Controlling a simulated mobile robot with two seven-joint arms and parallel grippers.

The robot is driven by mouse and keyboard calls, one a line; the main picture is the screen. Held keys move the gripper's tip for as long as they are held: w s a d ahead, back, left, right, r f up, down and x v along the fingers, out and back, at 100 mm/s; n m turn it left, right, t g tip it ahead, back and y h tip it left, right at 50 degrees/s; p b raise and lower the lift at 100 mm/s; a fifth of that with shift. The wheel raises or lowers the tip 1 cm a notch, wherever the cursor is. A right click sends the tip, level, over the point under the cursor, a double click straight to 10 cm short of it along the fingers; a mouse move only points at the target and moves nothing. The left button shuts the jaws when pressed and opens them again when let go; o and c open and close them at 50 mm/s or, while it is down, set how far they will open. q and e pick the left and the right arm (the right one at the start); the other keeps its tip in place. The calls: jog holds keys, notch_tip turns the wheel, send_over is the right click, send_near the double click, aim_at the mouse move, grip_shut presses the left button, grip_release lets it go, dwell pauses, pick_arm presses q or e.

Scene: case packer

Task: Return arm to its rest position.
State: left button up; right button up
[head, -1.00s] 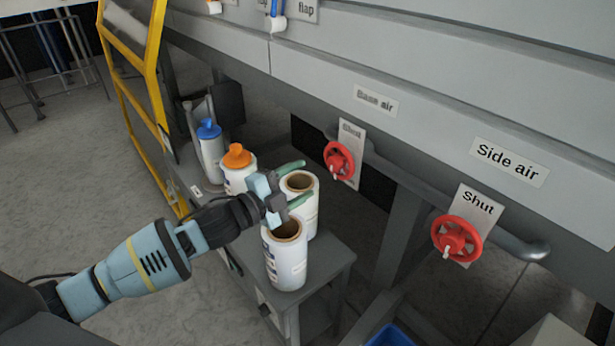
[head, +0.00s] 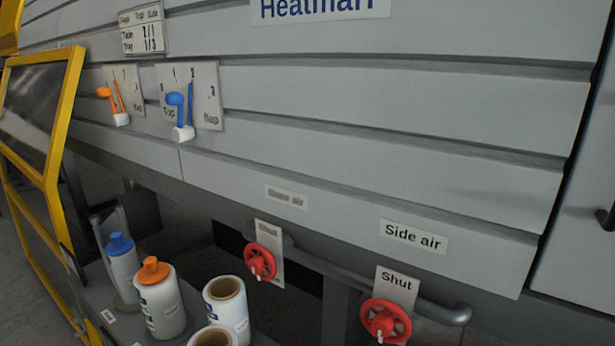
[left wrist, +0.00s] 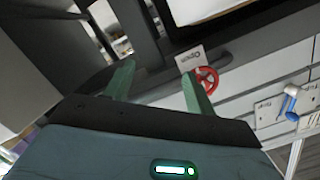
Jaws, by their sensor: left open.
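My left gripper (left wrist: 155,82) shows only in the left wrist view, its two green fingers spread apart with nothing between them. It points toward the machine's underside, and a red valve wheel (left wrist: 208,78) shows beyond the right finger, apart from it as far as I can tell. The head view shows neither arm. My right gripper is in no view.
Two film rolls (head: 228,300), an orange-capped bottle (head: 162,308) and a blue-capped bottle (head: 122,268) stand at the lower left. Red wheels for base air (head: 260,262) and side air (head: 386,321) are below the panel. An orange lever (head: 105,92) and blue lever (head: 176,99) stick out above.

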pick_arm(q)
jog(key=s+a+f+n+g+y, duration=0.1)
jog(key=s+f+n, duration=0.3)
jog(key=s, duration=0.6)
jog(key=s+a+f+n+g+y, duration=0.2)
jog(key=s+f+n+y, duration=0.1)
jog(key=s+f, duration=0.5)
jog(key=s+a+f+n+g+y, duration=0.1)
jog(key=s+f+n+g, duration=0.1)
jog(key=s+f+n, duration=0.2)
jog(key=s+f, duration=0.3)
jog(key=s, duration=0.5)
jog(key=shift+a+n+y, duration=0.35)
jog(key=shift+n+y, duration=0.05)
jog(key=shift+s+f, duration=0.1)
jog(key=shift+c, duration=0.3)
jog(key=shift+c, duration=1.3)
jog(key=shift+a, duration=0.1)
jog(key=shift+c, duration=0.4)
